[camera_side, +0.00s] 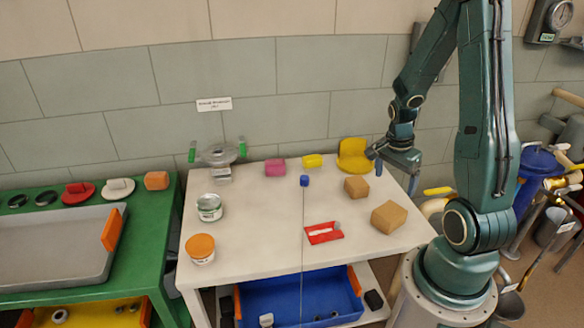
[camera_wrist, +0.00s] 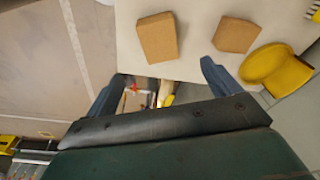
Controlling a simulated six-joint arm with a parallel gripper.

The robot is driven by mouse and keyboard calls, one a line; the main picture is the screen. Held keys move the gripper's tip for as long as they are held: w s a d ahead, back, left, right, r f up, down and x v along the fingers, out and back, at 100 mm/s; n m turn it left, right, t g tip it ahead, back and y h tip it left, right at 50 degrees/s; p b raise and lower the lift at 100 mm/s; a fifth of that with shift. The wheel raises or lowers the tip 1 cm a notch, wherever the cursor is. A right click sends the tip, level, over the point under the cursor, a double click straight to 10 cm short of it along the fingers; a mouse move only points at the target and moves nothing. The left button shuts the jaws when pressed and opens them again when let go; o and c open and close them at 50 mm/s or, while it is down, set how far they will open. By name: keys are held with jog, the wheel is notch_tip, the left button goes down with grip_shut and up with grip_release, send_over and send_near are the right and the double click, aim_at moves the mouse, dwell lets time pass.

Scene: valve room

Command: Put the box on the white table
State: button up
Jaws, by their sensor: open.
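Two brown boxes stand on the right part of the white table (camera_side: 262,225): a larger one (camera_side: 389,217) near the right edge and a smaller one (camera_side: 356,187) behind it. Both show in the wrist view, the larger (camera_wrist: 157,37) just beyond the fingertips and the smaller (camera_wrist: 235,35) to its right. My gripper (camera_side: 396,173) is open and empty, above the table's back right edge, behind and to the right of the smaller box. Its two fingers also show in the wrist view (camera_wrist: 163,76), apart from both boxes.
A yellow rounded object (camera_side: 354,155) stands left of my gripper. A red item (camera_side: 324,232), a blue cube (camera_side: 304,181), a pink block (camera_side: 275,167) and an orange-lidded jar (camera_side: 201,248) are on the table. A green table (camera_side: 150,215) stands left. The front middle of the white table is clear.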

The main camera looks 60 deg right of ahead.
aim_at(390, 211)
jog(key=shift+s+d+f, duration=0.1)
jog(key=shift+d+f, duration=0.1)
jog(key=shift+f, duration=1.2)
jog(key=shift+s+d+f, duration=0.1)
jog(key=shift+d+f, duration=0.1)
jog(key=shift+f, duration=1.25)
jog(key=shift+d+f, duration=0.2)
jog(key=shift+f, duration=1.2)
jog(key=shift+f, duration=0.15)
jog(key=shift+s+d+f, duration=0.1)
jog(key=shift+d+f, duration=0.05)
jog(key=shift+f, duration=1.05)
jog(key=shift+s+d+f, duration=0.1)
jog(key=shift+d+f, duration=0.05)
jog(key=shift+f, duration=1.05)
jog(key=shift+f, duration=0.25)
jog(key=shift+c, duration=0.4)
jog(key=c, duration=1.2)
jog(key=shift+r, duration=0.15)
